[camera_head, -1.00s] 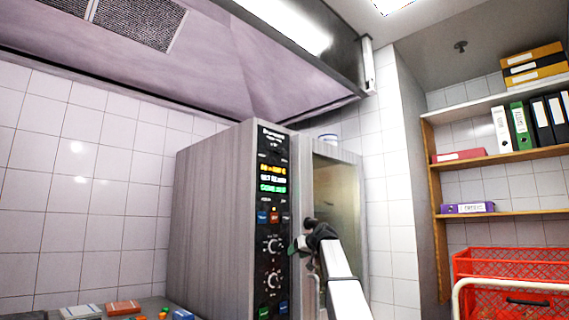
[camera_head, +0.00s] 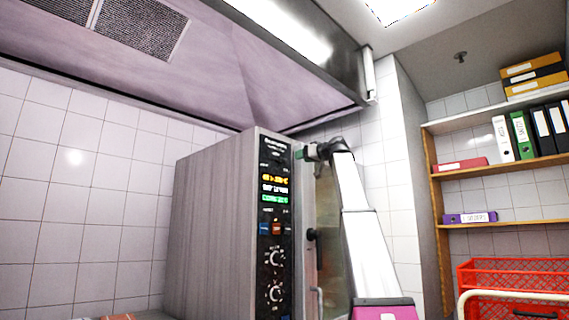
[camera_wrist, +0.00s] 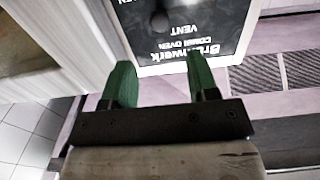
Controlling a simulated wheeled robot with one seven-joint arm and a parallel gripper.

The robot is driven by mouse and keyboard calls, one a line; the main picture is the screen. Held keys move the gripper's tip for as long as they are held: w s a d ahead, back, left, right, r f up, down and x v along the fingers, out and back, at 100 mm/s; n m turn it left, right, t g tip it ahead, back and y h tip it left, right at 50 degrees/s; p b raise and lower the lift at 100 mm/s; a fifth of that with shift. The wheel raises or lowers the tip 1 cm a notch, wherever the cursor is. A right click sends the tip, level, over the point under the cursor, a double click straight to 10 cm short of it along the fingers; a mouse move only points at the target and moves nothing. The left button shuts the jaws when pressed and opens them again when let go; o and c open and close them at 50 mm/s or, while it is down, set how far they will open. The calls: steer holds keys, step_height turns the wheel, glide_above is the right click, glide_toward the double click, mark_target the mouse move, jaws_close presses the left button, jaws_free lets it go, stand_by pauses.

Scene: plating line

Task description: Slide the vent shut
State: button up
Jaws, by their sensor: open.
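The combi oven (camera_head: 212,225) has a black control panel (camera_head: 264,225) on the left of its front. The lettering "VENT" (camera_wrist: 183,29) stands on the panel, upside down in the wrist view. A small dark round knob (camera_wrist: 160,21), blurred, shows beside that lettering; I take it for the vent slider, but cannot tell its position. My gripper (camera_wrist: 160,75), with green fingers, is open and empty in front of the panel's top part. In the head view my gripper (camera_head: 307,152) is beside the panel's upper right edge, apart from the knob as far as I see.
The oven's glass door (camera_head: 330,215) is right of the panel, partly behind my arm. A dark knob (camera_head: 312,235) sticks out near it. The extractor hood (camera_head: 200,70) hangs above. Shelves with binders (camera_head: 515,137) and a red crate (camera_head: 510,275) stand at the right.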

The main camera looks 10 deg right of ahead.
mark_target(287, 161)
steer(key=x, duration=1)
steer(key=shift+w+a, duration=0.2)
steer(key=shift+w, duration=0.1)
jaws_close()
